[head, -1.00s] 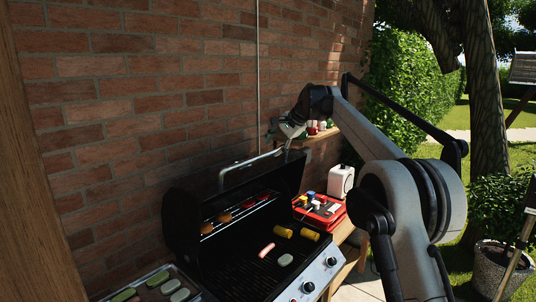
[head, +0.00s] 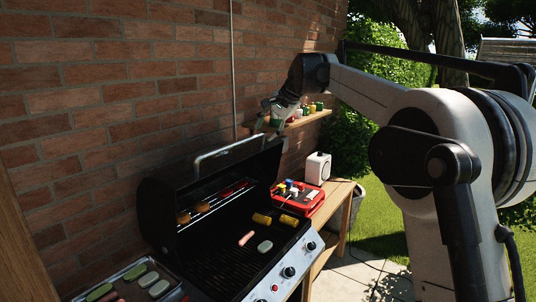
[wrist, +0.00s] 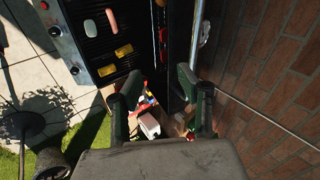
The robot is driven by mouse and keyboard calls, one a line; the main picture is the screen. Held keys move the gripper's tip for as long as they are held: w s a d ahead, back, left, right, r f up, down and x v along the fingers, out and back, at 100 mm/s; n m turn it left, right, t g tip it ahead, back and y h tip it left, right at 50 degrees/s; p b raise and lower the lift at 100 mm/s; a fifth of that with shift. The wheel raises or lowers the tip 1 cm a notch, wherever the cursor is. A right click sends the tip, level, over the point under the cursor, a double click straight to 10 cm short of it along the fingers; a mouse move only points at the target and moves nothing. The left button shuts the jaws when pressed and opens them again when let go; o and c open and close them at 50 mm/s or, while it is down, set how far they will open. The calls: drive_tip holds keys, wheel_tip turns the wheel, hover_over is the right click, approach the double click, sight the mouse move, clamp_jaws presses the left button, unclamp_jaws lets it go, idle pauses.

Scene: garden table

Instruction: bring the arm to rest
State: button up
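My gripper (head: 266,122) is raised beside the brick wall, above and behind the raised grill lid's handle (head: 228,150) in the head view. In the wrist view my gripper (wrist: 158,82) shows two dark green fingers spread apart with nothing held between them. Through the gap I see the floor-side scene far below. My arm is bent, with its large joint at the right of the head view.
The open black grill (head: 215,262) holds corn (head: 262,219), a sausage (head: 246,239) and other food. A red tray (head: 306,205) and a white box (head: 317,168) sit on the wooden table to its right. A wall shelf (head: 305,119) holds small jars near my gripper.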

drive_tip(key=s+d+f+n+h+b, duration=0.1)
drive_tip(key=s+d+f+b, duration=0.2)
drive_tip(key=s, duration=0.6)
drive_tip(key=s+d+f+n+t+h+b, duration=0.1)
drive_tip(key=s+d+f, duration=0.2)
drive_tip(key=s+d, duration=0.45)
drive_tip(key=s+d+f+n+h+b, duration=0.1)
drive_tip(key=s+d+f+b, duration=0.15)
drive_tip(key=s, duration=0.85)
drive_tip(key=s+d+f+n+h+b, duration=0.1)
drive_tip(key=s+d+f, duration=0.3)
drive_tip(key=s+f, duration=0.7)
drive_tip(key=s+d+f+n+t+h+b, duration=0.1)
drive_tip(key=s+d+f+n+b, duration=0.1)
drive_tip(key=s+f, duration=0.9)
drive_tip(key=shift+s+d+f+h+b, duration=0.35)
drive_tip(key=shift+s+d+b, duration=0.4)
drive_tip(key=shift+s+d, duration=0.3)
